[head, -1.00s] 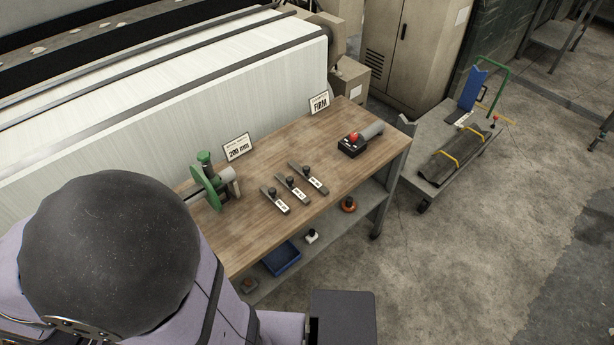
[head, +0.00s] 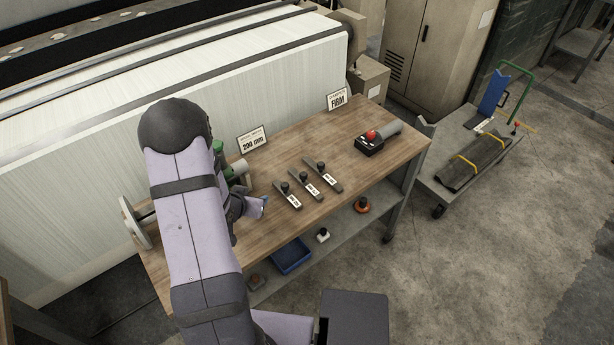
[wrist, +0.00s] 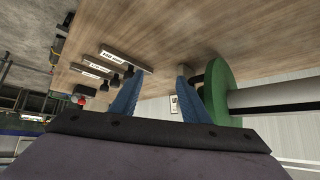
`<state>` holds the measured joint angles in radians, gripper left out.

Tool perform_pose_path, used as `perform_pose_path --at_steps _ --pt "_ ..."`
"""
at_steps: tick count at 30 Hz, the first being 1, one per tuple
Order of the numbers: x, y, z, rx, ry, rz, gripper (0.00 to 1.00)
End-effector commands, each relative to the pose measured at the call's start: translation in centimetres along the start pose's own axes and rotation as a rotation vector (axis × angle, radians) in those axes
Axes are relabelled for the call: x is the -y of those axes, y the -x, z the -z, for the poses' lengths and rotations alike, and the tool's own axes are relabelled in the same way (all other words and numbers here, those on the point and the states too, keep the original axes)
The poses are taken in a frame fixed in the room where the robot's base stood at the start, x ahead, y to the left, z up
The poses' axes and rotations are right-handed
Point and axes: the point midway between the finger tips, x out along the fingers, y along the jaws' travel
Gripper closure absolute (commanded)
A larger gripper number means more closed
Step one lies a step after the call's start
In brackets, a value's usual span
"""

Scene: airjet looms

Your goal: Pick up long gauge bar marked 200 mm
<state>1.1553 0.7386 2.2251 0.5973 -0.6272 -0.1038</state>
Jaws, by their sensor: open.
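Three dark gauge bars with black knobs and white labels lie side by side on the wooden table. They are a short bar (head: 287,196), a middle bar (head: 305,185) and a longest-looking bar (head: 323,174) at the right. I cannot read their labels clearly, so the 200 mm mark is not confirmed on any bar. A sign (head: 253,141) behind them reads 200 mm. My gripper (head: 252,206) is to the left of the bars, apart from them. In the wrist view its blue fingers (wrist: 160,95) are open and empty, with the bars beyond at the upper left.
A green fixture (head: 219,150) is partly hidden behind my arm; its green disc (wrist: 217,90) is close beside the right finger in the wrist view. A device with a red knob (head: 371,136) and a FIRM sign (head: 338,99) stand at the table's far right.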

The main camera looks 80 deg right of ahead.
Motion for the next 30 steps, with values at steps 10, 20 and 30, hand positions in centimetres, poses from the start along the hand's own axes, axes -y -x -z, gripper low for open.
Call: perform_pose_path --at_steps 10,20,30 --pt "-10.9 -11.3 7.7 -0.329 -0.123 -0.203 0.58" --pt "-14.2 -12.3 9.7 -0.401 -0.143 -0.262 0.58" --pt "-14.5 -13.7 10.5 -0.401 -0.143 -0.26 0.58"
